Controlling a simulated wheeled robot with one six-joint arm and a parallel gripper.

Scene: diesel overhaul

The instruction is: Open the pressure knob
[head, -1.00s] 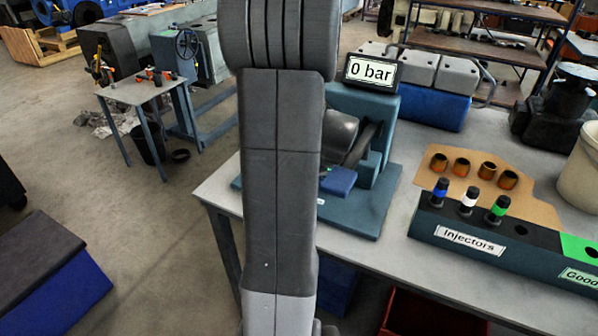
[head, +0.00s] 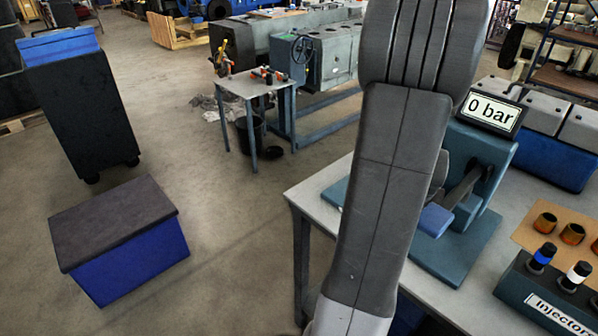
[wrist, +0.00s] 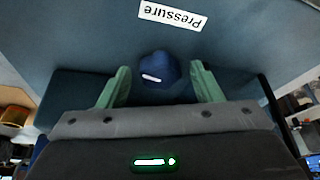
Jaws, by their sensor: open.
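The pressure knob (wrist: 158,72) is dark blue with a small white mark, and sits under an upside-down "Pressure" label (wrist: 173,16) in the wrist view. My gripper (wrist: 161,82) is open, with one green finger on each side of the knob and a visible gap on both sides. In the head view the teal test stand (head: 487,160) stands on the workbench with a display (head: 492,113) reading "0 bar".
The workbench (head: 322,180) also holds an injector rack (head: 545,295) and a tan board (head: 530,236) with copper-coloured cups at the right. A blue box with a dark top (head: 115,225) stands on the floor at left. The floor between is clear.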

